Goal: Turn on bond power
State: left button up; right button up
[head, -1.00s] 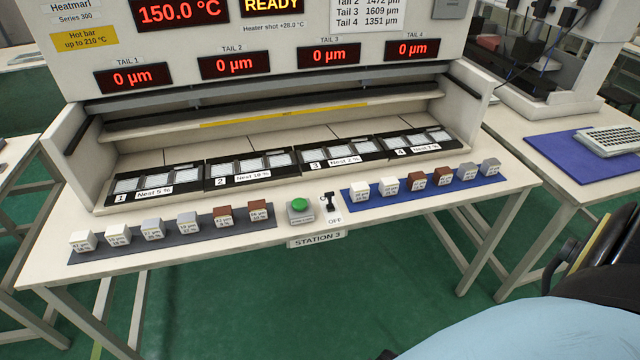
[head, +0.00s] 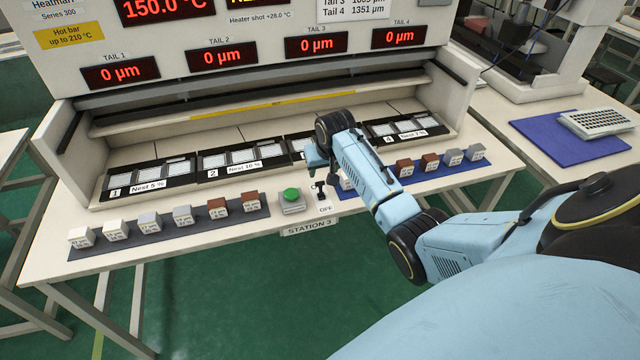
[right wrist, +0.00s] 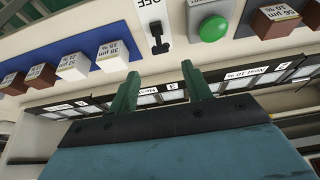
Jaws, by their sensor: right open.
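The black toggle switch (head: 319,191) stands on a white plate marked OFF at its front, at the middle of the bench's front strip. It also shows in the right wrist view (right wrist: 157,38); which way its lever is set I cannot tell. My right gripper (head: 314,160) is above the bench, just behind the switch in the head view. In the right wrist view its two green fingers (right wrist: 160,80) are apart and empty, with the switch beyond their tips and not touched. My left gripper is not in view.
A green button (head: 291,194) on a grey box sits just left of the switch. Small labelled blocks line a dark strip (head: 165,235) at left and a blue strip (head: 437,175) at right, partly behind my arm. Numbered nests (head: 240,157) lie behind. Red displays (head: 120,74) read 0 µm.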

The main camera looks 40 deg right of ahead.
aim_at(320, 182)
jog(key=b+x, duration=0.3)
jog(key=x, duration=0.7)
jog(key=shift+w, duration=0.1)
jog(key=c, duration=1)
jog(key=b, duration=0.1)
jog(key=g+b, duration=0.1)
jog(key=b, duration=0.1)
jog(key=shift+w+d+f, duration=0.15)
jog(key=shift+w+f, duration=0.1)
jog(key=shift+w, duration=0.05)
jog(key=shift+g+y+b, duration=0.4)
jog(key=shift+b, duration=0.25)
jog(key=shift+r, duration=0.1)
